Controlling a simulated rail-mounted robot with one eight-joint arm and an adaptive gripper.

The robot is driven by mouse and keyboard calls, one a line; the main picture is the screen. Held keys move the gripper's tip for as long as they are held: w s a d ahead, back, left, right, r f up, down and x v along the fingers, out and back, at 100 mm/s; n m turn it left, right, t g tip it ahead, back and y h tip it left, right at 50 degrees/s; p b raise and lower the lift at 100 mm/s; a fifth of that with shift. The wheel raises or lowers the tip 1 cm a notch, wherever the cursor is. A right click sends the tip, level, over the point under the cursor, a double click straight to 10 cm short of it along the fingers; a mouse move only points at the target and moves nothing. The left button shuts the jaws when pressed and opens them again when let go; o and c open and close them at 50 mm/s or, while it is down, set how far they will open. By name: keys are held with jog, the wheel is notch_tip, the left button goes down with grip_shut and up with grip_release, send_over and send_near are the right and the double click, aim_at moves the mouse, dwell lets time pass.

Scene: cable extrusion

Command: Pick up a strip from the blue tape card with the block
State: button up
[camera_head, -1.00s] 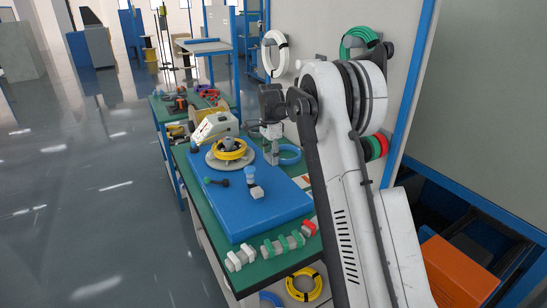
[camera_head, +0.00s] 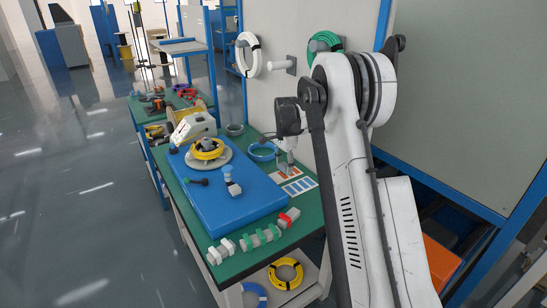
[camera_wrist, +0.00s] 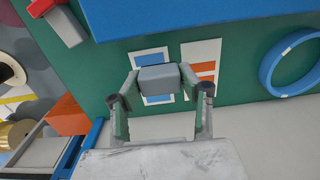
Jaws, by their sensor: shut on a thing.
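My gripper (camera_wrist: 158,76) is shut on a small grey block (camera_wrist: 160,80), held crosswise between its two fingertips. In the wrist view the block covers the middle of the blue tape card (camera_wrist: 151,54), a white card with blue strips. Strip parts show above and below the block; whether they touch cannot be told. In the head view my gripper (camera_head: 287,167) is beside the cards at the table's right edge, and the blue tape card (camera_head: 300,186) lies flat on the green table top. A card with orange strips (camera_wrist: 202,63) lies next to it.
A blue ring of cable (camera_wrist: 290,62) lies beyond the orange card. A large blue slab (camera_head: 225,195) bears a yellow cable spool (camera_head: 207,149). Grey, green and red blocks (camera_head: 255,240) stand along the front table edge. A wall panel (camera_head: 290,95) rises behind.

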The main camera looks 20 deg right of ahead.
aim_at(291, 190)
jog(key=shift+s+d+f+b, duration=0.3)
jog(key=shift+s+f, duration=0.05)
jog(key=shift+f, duration=0.85)
jog(key=shift+s+d+f+b, duration=0.3)
jog(key=shift+d+f, duration=0.05)
jog(key=shift+f, duration=0.9)
jog(key=shift+s+d+f+b, duration=0.3)
jog(key=shift+s+f, duration=0.05)
jog(key=shift+f, duration=0.85)
jog(key=shift+f+b, duration=0.65)
jog(key=shift+b, duration=0.1)
jog(key=shift+r, duration=0.1)
notch_tip(291, 190, up, 8)
jog(key=p, duration=0.3)
dwell(0.4)
